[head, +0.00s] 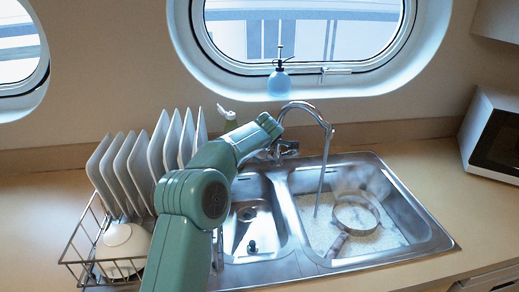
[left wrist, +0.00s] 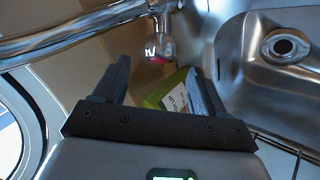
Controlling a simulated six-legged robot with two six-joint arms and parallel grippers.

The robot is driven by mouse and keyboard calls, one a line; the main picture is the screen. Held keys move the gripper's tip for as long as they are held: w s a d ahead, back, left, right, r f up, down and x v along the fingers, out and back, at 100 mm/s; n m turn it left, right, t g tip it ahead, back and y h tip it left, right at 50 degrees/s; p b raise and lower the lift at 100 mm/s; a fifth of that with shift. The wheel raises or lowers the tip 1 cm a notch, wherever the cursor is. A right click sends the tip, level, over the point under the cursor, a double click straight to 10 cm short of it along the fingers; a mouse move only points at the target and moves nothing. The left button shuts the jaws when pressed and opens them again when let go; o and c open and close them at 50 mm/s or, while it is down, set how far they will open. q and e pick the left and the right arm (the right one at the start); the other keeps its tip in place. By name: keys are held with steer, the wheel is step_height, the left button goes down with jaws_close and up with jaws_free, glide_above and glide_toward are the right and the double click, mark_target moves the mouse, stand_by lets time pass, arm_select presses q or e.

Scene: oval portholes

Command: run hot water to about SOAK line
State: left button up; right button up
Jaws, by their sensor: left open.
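The chrome tap (head: 322,122) arches over the right basin (head: 425,222). A thin stream of water (head: 321,185) falls from it. Shallow, whitish water lies in that basin around a round pan (head: 356,213), with faint steam above. I cannot make out a SOAK line. The tap's handle (head: 286,148) is at the spout's base. In the left wrist view, a tap fitting with a red mark (left wrist: 157,50) lies ahead, between the finger directions. My left gripper (left wrist: 163,77) is open and empty, apparently short of it. Its fingers are hidden in the head view. My right gripper is not in view.
A green bottle (head: 231,121) stands behind my arm. A blue spray bottle (head: 279,82) is on the porthole sill. The right counter is clear before a white appliance (head: 480,150).

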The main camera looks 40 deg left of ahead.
arm_select(q)
steer(key=p+x, duration=0.2)
steer(key=x, duration=0.5)
steer(key=shift+a+p, duration=0.1)
steer(key=shift+p, duration=0.3)
